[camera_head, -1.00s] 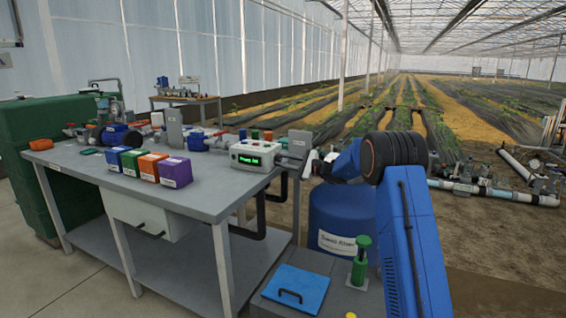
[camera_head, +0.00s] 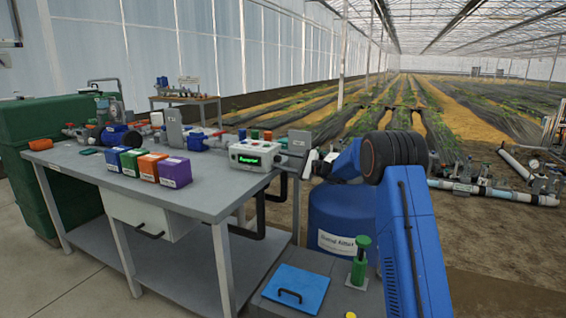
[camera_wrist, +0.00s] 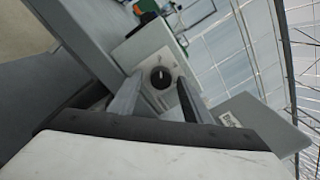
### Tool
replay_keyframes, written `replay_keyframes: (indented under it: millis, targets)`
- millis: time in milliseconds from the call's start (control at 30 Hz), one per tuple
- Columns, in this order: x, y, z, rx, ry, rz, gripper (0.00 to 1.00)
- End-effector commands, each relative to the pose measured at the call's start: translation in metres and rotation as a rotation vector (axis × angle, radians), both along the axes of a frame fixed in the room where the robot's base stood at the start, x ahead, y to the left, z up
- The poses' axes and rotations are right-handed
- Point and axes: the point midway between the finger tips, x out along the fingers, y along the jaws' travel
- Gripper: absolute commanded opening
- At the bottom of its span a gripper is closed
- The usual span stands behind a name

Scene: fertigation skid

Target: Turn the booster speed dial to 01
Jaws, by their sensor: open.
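The black round dial (camera_wrist: 160,77) with a white pointer mark sits on a white box face in the wrist view. My gripper (camera_wrist: 158,84) is open, with one finger on each side of the dial. I cannot tell whether the fingers touch it. In the head view my gripper (camera_head: 307,165) is at the right end of the white control box (camera_head: 250,165), which has a lit green display (camera_head: 259,160). The display text is too small to read surely. The dial is not visible in the head view, and its numbers are not legible.
A grey plate with a partly readable label (camera_wrist: 230,118) stands close to the right finger. The grey bench (camera_head: 200,200) carries several coloured boxes (camera_head: 175,172) and pipe fittings. A blue drum (camera_head: 335,215) stands below my arm. A green box (camera_head: 50,150) is at left.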

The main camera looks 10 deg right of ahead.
Motion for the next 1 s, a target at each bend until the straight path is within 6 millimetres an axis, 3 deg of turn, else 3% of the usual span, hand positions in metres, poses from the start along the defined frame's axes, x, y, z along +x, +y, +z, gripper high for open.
replay_keyframes:
  millis: [167, 500, 700, 1000]
  targets:
    - [-0.010, -0.014, 0.000, 0.001, 0.001, -0.001, 0.45]
    - [-0.048, -0.065, -0.003, 0.000, 0.000, -0.003, 0.45]
    - [-0.065, -0.087, -0.004, 0.000, 0.000, -0.001, 0.45]
    - [-0.072, -0.096, -0.005, -0.001, 0.000, -0.001, 0.45]
